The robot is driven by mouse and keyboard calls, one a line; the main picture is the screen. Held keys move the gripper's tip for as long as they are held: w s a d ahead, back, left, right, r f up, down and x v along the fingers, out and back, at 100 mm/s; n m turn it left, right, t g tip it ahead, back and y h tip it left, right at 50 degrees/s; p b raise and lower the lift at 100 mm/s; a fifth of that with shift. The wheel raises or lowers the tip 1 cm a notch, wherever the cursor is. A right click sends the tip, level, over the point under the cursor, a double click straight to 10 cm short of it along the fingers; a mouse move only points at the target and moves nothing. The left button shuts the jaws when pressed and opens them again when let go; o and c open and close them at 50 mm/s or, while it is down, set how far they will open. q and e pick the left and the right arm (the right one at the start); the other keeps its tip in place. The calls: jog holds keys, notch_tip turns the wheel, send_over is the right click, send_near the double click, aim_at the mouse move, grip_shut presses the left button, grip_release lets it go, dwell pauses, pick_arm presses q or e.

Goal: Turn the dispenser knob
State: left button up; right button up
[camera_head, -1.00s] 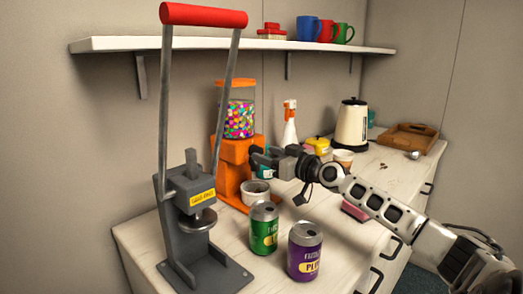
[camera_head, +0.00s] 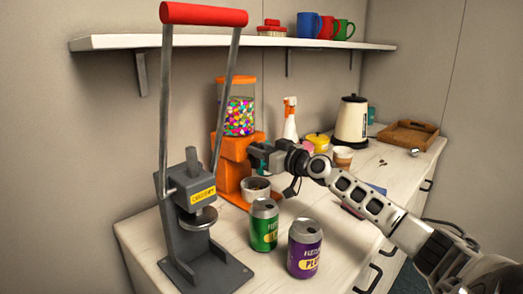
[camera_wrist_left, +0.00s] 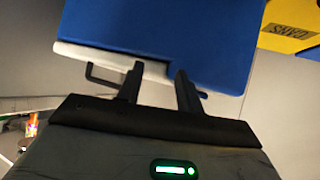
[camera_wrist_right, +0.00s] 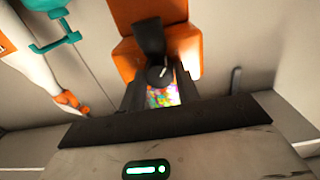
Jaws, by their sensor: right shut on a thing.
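The orange dispenser (camera_head: 235,150) stands against the back wall, with a clear globe of colourful candies (camera_head: 239,117) on it. My right gripper (camera_head: 257,157) is at the dispenser's front. In the right wrist view its fingers (camera_wrist_right: 161,90) are shut on the dark knob (camera_wrist_right: 150,40), in front of the orange body (camera_wrist_right: 183,50). The knob is hidden by the gripper in the head view. A small grey cup (camera_head: 256,189) stands below the dispenser's front, with small dark bits visible inside. My left gripper (camera_wrist_left: 158,88) is open and empty; it shows only in the left wrist view.
A grey can press (camera_head: 195,225) with a red handle stands at the left. Green (camera_head: 264,224) and purple (camera_head: 305,248) cans stand in front of the cup. A spray bottle (camera_head: 290,122), kettle (camera_head: 351,122) and wooden tray (camera_head: 404,137) are behind and right.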

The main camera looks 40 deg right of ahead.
jog(key=m, duration=0.4)
jog(key=shift+d, duration=0.1)
jog(key=o, duration=1)
jog(key=shift+c, duration=0.2)
jog(key=s+d+b, duration=0.1)
jog(key=s+b, duration=0.2)
jog(key=s, duration=1.3)
jog(key=shift+d, duration=0.15)
